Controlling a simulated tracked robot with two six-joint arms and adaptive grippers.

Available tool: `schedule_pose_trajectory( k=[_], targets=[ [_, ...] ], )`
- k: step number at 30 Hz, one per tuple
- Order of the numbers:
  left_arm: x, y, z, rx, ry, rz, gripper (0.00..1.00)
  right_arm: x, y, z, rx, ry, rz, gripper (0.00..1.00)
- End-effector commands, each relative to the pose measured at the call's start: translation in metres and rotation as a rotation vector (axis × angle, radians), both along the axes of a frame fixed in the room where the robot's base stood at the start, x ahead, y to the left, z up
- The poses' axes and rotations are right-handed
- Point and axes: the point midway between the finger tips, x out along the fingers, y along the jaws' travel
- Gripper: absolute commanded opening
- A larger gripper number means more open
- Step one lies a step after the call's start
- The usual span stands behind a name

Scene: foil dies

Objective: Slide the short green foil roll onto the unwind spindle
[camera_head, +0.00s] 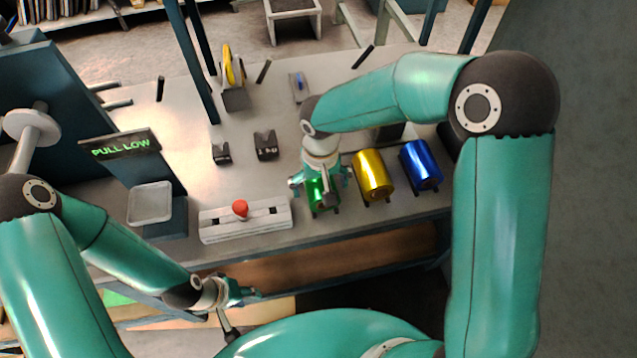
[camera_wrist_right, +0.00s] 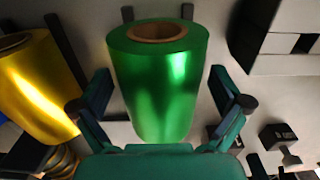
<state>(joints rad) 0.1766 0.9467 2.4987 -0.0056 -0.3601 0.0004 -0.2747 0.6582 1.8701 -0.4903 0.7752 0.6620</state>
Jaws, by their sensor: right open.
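The short green foil roll (camera_head: 322,194) lies in the row of rolls near the table's front edge. In the right wrist view the green roll (camera_wrist_right: 158,85) shows its brown core end. My right gripper (camera_head: 320,183) is open over the green roll, with one finger on each side and gaps visible in the wrist view (camera_wrist_right: 160,95). My left gripper (camera_head: 243,293) is empty in front of the table's front edge; its opening is too small to judge. A pale shaft with a round flange (camera_head: 32,125), seemingly the unwind spindle, stands out at the left machine.
A yellow roll (camera_head: 372,176) and a blue roll (camera_head: 420,165) lie right of the green one. A red button (camera_head: 240,208) sits on a grey slotted block. A sign (camera_head: 120,146) reads "PULL LOW". Small black blocks (camera_head: 265,146) stand mid-table; a dark post (camera_head: 200,80) rises behind.

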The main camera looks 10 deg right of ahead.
Motion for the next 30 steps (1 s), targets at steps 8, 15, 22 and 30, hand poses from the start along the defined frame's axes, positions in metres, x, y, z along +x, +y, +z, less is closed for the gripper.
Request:
schedule_pose_trajectory(
  k=[8, 15, 22, 30],
  targets=[
    [0.0000, 0.0000, 0.0000, 0.000, 0.000, 0.000, 0.40, 0.0002, -0.0001, -0.0001, 0.000, -0.001, 0.000, 0.87],
    [0.0000, 0.0000, 0.0000, 0.000, 0.000, 0.000, 0.40, 0.0002, -0.0001, 0.0002, 0.000, -0.001, 0.000, 0.47],
    [0.0000, 0.0001, 0.0002, 0.000, 0.000, 0.000, 0.40, 0.0007, 0.0001, 0.0009, 0.000, -0.002, 0.000, 0.20],
    [0.0000, 0.0000, 0.0004, 0.000, 0.000, 0.000, 0.40, 0.0010, 0.0003, 0.0039, 0.000, -0.004, 0.001, 0.20]
  ],
)
